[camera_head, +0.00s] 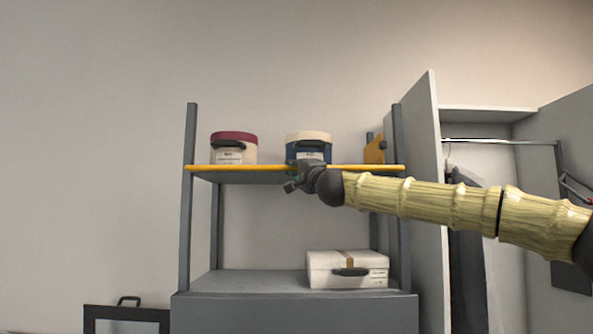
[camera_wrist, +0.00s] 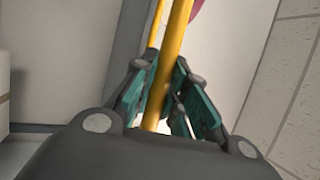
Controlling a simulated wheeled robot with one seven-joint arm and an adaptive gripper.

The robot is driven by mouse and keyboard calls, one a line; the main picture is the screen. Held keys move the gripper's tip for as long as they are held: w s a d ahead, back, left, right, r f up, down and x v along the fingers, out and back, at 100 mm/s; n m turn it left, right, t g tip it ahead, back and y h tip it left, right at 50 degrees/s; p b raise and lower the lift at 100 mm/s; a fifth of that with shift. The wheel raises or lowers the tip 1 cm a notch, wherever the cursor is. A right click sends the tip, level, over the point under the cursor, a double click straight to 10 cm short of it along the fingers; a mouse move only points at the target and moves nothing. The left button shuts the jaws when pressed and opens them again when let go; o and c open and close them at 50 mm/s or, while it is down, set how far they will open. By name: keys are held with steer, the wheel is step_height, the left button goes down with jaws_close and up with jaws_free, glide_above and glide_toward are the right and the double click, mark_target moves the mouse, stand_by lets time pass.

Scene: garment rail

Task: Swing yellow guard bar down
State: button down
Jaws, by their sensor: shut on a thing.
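The yellow guard bar (camera_head: 260,167) runs level across the front of the upper shelf, at the height of the shelf edge, between the two front posts. My gripper (camera_head: 294,178) is at the middle of the bar, in front of the shelf. In the wrist view the bar (camera_wrist: 172,60) passes between the fingers of my gripper (camera_wrist: 168,105), which are shut on it. The fingers hide a short part of the bar.
A round box with a red lid (camera_head: 234,148) and a blue box with a cream lid (camera_head: 309,146) stand on the upper shelf. A white case (camera_head: 347,270) sits on the lower shelf. An open wardrobe with a rail (camera_head: 500,141) stands at the right.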

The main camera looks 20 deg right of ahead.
steer(key=shift+s+r+b, duration=0.1)
steer(key=shift+r+b, duration=0.25)
steer(key=shift+r, duration=0.6)
steer(key=c, duration=1.4)
jaws_free()
steer(key=shift+s+d+f, duration=0.1)
steer(key=shift+s+f, duration=0.2)
steer(key=shift+s, duration=0.1)
steer(key=v, duration=1.1)
